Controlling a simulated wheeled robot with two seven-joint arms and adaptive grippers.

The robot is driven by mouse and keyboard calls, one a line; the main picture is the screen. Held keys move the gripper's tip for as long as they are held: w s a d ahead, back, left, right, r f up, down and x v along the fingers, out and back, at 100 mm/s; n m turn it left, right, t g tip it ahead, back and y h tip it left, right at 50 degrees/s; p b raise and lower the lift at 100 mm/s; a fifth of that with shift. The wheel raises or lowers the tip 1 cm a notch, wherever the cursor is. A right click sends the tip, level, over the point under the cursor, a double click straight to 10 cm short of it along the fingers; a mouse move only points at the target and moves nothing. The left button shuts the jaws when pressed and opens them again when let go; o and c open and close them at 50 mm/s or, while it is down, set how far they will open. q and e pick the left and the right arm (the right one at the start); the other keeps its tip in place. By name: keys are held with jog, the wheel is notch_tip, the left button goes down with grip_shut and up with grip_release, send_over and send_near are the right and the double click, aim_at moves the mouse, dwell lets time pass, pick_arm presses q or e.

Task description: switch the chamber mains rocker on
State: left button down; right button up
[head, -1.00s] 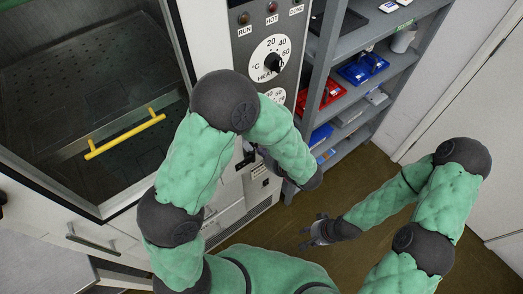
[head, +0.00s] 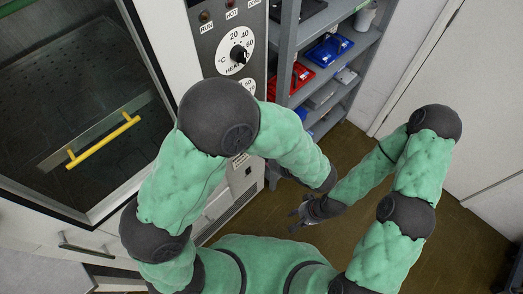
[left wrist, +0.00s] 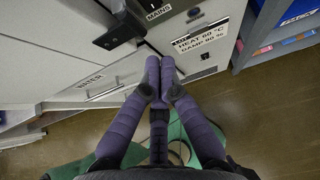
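The white MAINS label (left wrist: 157,11) is on the chamber's front at the top of the left wrist view. A black block with a projecting arm (left wrist: 118,28) is just left of it. The rocker itself cannot be clearly made out. My left gripper (left wrist: 160,62) has its purple fingertips together, with nothing seen between them; they are below the label in the picture. In the head view my left forearm hides most of this gripper and the lower control panel. My right gripper (head: 298,214) has its dark fingers spread, low over the floor and away from the chamber.
A heat dial (head: 238,52) is on the grey panel. A grey shelf (head: 285,60) with blue and red cases stands close to its right. Brown floor (head: 350,228) is open in front of the shelf.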

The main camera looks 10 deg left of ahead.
pick_arm(q)
jog(key=shift+s+d+f+p, duration=0.2)
jog(key=shift+f+p, duration=0.45)
jog(key=shift+p, duration=0.5)
jog(key=a+r+b+x, duration=0.1)
jog(key=b+x, duration=0.1)
jog(key=x, duration=1.1)
jog(key=shift+w+b, duration=0.3)
jog(key=shift+w, duration=0.15)
jog(key=shift+a+r, duration=0.15)
